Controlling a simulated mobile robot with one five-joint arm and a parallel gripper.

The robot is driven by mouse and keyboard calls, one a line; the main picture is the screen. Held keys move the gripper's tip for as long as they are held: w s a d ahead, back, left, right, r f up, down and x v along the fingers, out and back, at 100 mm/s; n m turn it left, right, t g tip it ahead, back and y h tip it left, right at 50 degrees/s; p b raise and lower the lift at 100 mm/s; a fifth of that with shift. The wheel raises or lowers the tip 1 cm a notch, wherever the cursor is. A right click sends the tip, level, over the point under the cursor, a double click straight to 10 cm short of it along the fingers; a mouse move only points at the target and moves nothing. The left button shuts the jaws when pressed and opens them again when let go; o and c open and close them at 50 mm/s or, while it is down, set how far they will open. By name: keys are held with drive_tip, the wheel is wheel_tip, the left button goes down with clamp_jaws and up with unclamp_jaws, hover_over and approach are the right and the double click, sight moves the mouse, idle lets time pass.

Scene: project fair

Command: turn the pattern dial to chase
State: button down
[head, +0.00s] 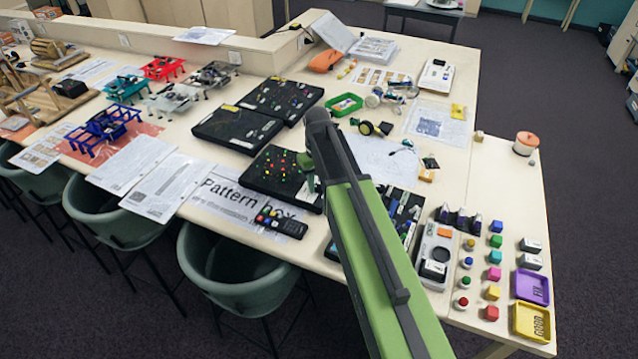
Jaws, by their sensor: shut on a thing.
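The pattern box (262,181) is a flat black panel with several red, yellow and green lights. It lies mid-table behind a sheet printed "Pattern box" (238,196). My green arm reaches in from the bottom right, and my gripper (309,184) points down at the right part of the box. My gripper is shut on the pattern dial there. The dial itself is hidden by my gripper and arm, so its pointer and the "chase" mark cannot be read.
Two other black panels (236,131) lie behind the box. A dark remote (281,222) lies on the sheet in front. Right of my arm are coloured blocks, a purple tray (546,287) and a yellow tray (547,322). Green chairs (232,287) stand along the front edge.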

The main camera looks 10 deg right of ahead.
sight(318, 186)
drive_tip(key=shift+m, duration=0.3)
drive_tip(key=c, duration=1.1)
unclamp_jaws()
drive_tip(key=shift+r, duration=0.15)
wheel_tip(318, 186, up, 17)
drive_tip(key=p, duration=1.7)
